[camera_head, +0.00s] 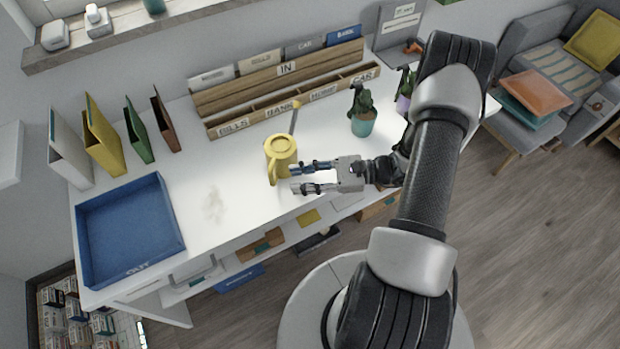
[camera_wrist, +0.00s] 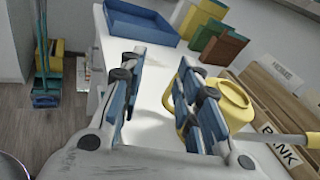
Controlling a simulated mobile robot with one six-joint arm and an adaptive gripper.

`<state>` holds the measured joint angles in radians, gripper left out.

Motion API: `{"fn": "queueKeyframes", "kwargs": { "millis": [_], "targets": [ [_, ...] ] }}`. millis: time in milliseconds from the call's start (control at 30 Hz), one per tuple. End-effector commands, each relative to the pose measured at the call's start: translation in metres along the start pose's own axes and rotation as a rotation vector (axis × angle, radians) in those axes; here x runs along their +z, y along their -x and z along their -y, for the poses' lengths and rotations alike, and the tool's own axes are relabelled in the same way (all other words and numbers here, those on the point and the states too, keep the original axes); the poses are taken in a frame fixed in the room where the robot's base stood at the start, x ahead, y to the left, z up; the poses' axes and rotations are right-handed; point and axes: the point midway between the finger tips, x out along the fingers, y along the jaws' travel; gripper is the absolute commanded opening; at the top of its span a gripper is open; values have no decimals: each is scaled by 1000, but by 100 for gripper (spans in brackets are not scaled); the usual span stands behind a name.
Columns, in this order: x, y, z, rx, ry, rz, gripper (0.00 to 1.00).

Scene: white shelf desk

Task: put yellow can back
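The yellow can (camera_head: 281,150), a watering can with a handle and a long thin spout, stands upright on the white desk (camera_head: 225,215) near its middle. Its handle is on the near side and its spout points to the back. My gripper (camera_head: 294,179) is open at the can's near right side, low over the desk. In the wrist view the can (camera_wrist: 236,101) is to the right, partly hidden by the right finger of my gripper (camera_wrist: 160,62). Part of the yellow handle shows between the fingers. I cannot tell whether a finger touches it.
A blue tray (camera_head: 128,268) lies at the desk's left end, with several upright folders (camera_head: 102,138) behind it. A wooden letter rack (camera_head: 292,103) runs along the back. Potted plants, one in a teal pot (camera_head: 362,124), stand right of the can.

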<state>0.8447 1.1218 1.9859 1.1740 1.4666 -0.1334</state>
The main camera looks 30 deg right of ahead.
Motion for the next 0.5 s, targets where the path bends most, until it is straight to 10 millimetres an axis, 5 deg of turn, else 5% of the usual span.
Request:
{"fn": "queueKeyframes", "kwargs": {
  "millis": [33,200,500],
  "targets": [
    [25,-7,-1,89,68,-35,31],
    [87,-22,-26,376,281,-162,31],
    [169,-21,-78,801,716,-416,31]
  ]
}}
